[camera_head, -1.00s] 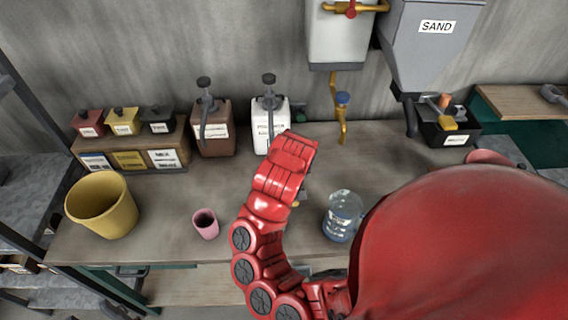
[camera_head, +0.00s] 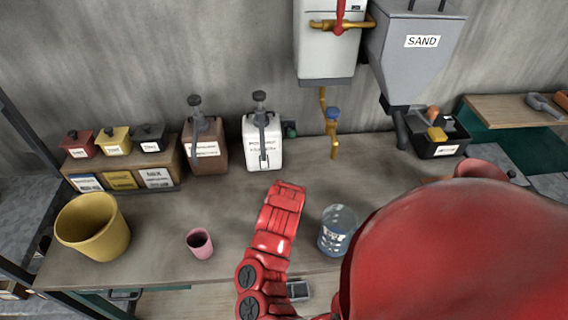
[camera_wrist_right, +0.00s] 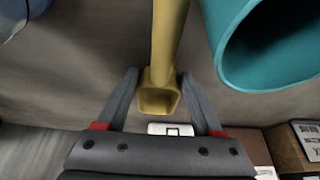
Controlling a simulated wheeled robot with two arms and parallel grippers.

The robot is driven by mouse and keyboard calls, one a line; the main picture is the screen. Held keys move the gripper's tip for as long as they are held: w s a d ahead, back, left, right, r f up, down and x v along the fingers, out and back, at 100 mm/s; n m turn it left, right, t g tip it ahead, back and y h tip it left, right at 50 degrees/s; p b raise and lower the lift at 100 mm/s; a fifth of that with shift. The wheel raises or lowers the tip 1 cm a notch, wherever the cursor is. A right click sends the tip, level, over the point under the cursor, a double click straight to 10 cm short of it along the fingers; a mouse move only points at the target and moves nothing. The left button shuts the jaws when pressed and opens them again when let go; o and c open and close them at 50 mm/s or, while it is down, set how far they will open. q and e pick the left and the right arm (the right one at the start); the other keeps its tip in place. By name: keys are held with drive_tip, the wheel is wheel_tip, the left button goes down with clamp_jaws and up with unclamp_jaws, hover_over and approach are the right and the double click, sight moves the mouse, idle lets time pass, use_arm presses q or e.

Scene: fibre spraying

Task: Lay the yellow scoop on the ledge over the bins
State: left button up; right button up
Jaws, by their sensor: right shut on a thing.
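In the right wrist view, my right gripper (camera_wrist_right: 160,100) is shut on the yellow scoop (camera_wrist_right: 168,45). A long yellow shaft with a squared, hollow end shows between the two grey fingers; the rest runs out of the top of the picture. In the head view this gripper and the held scoop are hidden, and my left gripper is not seen. Small red, yellow and black lidded bins (camera_head: 114,141) stand in a row on a wooden rack (camera_head: 178,172) with labelled fronts, at the left of the bench. I cannot make out a separate ledge over them.
A teal container (camera_wrist_right: 262,42) is close right of the scoop. On the bench (camera_head: 150,225) stand a yellow bucket (camera_head: 92,228), a pink cup (camera_head: 200,243), a clear jar (camera_head: 337,230), brown (camera_head: 204,150) and white (camera_head: 262,145) pump bottles. A black tray (camera_head: 438,148) is below the sand hopper (camera_head: 415,65).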

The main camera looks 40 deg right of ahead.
drive_tip(key=shift+f, duration=0.15)
drive_tip(key=o, duration=1.4)
